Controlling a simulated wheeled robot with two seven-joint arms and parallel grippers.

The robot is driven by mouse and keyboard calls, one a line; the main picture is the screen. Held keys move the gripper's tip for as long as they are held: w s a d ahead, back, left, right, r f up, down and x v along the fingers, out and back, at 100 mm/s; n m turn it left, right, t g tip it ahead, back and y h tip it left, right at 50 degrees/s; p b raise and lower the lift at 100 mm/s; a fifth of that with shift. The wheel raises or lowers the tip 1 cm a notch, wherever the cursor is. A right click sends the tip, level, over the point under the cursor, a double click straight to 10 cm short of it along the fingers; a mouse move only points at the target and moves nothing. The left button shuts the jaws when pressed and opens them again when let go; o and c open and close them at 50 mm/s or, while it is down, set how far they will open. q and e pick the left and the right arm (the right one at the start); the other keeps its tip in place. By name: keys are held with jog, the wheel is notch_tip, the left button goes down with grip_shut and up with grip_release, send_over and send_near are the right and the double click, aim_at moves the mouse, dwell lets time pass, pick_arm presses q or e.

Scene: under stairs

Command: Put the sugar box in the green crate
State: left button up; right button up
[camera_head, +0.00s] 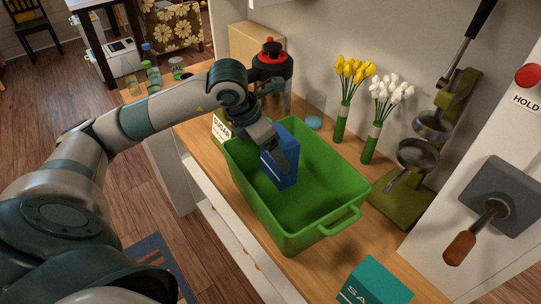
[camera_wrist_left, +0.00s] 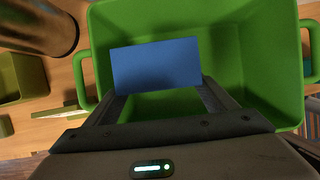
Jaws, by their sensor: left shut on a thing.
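My left gripper (camera_head: 274,148) is shut on a blue box (camera_head: 283,163) and holds it upright inside the outline of the green crate (camera_head: 317,243), towards its far end. The blue box also shows between the fingers in the left wrist view (camera_wrist_left: 156,64), with the green crate (camera_wrist_left: 270,70) around and below it. I cannot tell if the box touches the crate floor. A white face lettered SUGAR (camera_head: 221,128) shows just outside the crate's far left corner, partly behind my arm; I cannot read a name on the blue box. My right gripper is not in view.
A teal box (camera_head: 374,283) lettered "SA" stands at the near edge. Yellow tulips (camera_head: 354,70) and white tulips (camera_head: 391,90) stand right of the crate, by a green stand (camera_head: 403,201) with metal pans. The crate has free floor towards its near end.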

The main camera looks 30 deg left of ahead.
pick_arm(q)
notch_tip(320, 180, down, 2)
jog(key=shift+f+p, duration=0.15)
jog(key=shift+p, duration=0.35)
jog(key=shift+f, duration=0.15)
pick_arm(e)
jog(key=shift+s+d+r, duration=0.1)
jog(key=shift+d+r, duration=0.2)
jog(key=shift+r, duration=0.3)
pick_arm(q)
jog(key=shift+f, duration=0.1)
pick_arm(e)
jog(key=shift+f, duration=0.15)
pick_arm(q)
jog(key=o, duration=1.5)
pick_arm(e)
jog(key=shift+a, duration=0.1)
